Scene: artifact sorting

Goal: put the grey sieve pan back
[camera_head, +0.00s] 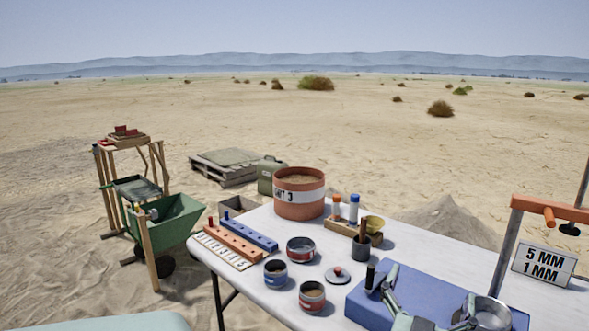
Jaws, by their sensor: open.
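The grey sieve pan (492,314) is a round metal pan at the lower right, by the right end of a blue block (415,284) on the white table (445,262). I cannot tell whether it rests on the block or just in front of it. My gripper (428,298) comes in from the bottom edge with its fingers spread over the block. Its right finger overlaps the pan's left side in the picture; contact cannot be told. The lower part of the gripper is cut off by the frame. A sign (543,264) reads "5 MM 1 MM" beside an orange-topped frame (550,209).
Several small tins, including a red one (312,297), and a lid (338,276) stand left of the block. A dark cup (361,249), a wooden rack (340,228) and a large orange bucket (299,205) stand farther back. The table's right rear is mostly clear.

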